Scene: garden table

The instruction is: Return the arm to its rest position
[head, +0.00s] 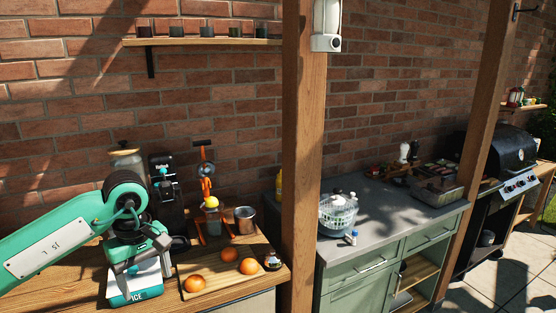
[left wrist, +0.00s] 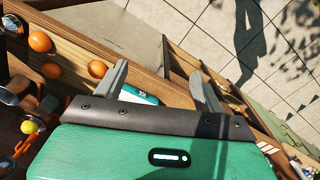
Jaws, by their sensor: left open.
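My left arm comes in from the left, green and black. My left gripper (head: 138,262) hangs over the wooden counter, in front of and above a white and teal box marked ICE (head: 136,288). In the left wrist view the two grey fingers of this gripper (left wrist: 163,82) stand wide apart with nothing held between them. Part of the white and teal box (left wrist: 140,94) shows beyond the fingers; the gripper body hides the rest. I cannot tell the exact gap between fingers and box. My right gripper is not in view.
A cutting board (head: 205,292) with several oranges (head: 249,266) lies right of the gripper. A juicer with an orange handle (head: 205,185) and a metal pot (head: 245,220) stand behind. A wooden post (head: 300,150) rises on the right. Space above the counter's front is open.

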